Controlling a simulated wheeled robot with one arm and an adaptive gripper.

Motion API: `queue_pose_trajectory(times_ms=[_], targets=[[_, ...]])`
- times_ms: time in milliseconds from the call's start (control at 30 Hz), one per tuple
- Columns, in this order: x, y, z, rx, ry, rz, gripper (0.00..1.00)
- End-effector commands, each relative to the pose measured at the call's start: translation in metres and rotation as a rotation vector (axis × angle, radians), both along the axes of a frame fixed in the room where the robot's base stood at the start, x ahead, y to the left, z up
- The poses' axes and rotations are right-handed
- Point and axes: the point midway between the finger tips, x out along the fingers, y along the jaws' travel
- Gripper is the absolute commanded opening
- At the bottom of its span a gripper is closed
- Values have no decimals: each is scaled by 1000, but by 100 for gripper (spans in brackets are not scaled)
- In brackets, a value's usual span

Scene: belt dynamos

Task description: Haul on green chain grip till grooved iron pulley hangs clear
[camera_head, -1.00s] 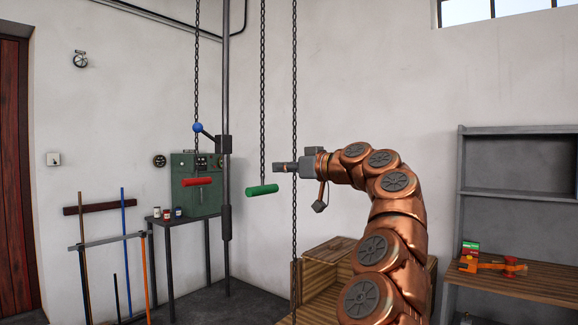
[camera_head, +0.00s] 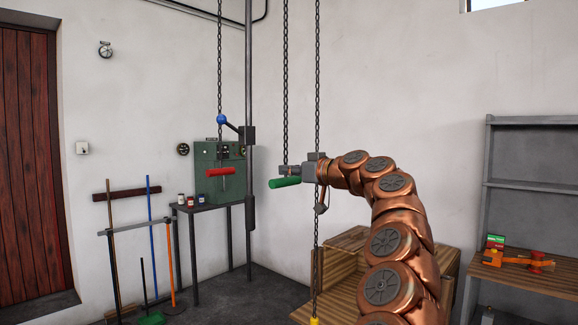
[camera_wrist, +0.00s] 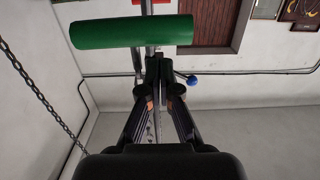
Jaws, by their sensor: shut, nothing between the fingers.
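The green chain grip (camera_head: 285,182) is a short green bar hanging from a dark chain (camera_head: 285,90), left of my arm. My gripper (camera_head: 284,170) points left, just above and partly beside the grip in the head view. In the wrist view the green bar (camera_wrist: 130,32) lies across the picture beyond my fingertips (camera_wrist: 160,62). The fingers are shut with nothing between them, and I cannot tell if they touch the bar. No grooved iron pulley is visible in either view.
A red grip (camera_head: 220,171) hangs at the left by a green cabinet (camera_head: 206,152). A blue-knobbed lever (camera_head: 222,119) sits on a pole. Another chain (camera_head: 317,90) hangs close behind my wrist. A wooden crate (camera_head: 346,238) stands below; a shelf (camera_head: 530,130) is at the right.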

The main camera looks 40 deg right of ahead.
Motion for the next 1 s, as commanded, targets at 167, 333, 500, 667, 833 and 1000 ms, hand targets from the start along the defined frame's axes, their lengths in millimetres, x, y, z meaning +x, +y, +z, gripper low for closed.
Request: queue_pose_trajectory(times_ms=[167,333,500,667,833,1000], targets=[[0,1,-6,3,-1,3,0],[1,1,-10,0,-2,0,0],[1,1,-10,0,-2,-1,0],[1,1,-10,0,-1,0,0],[1,1,-12,0,-1,0,0],[1,1,-19,0,-1,1,0]])
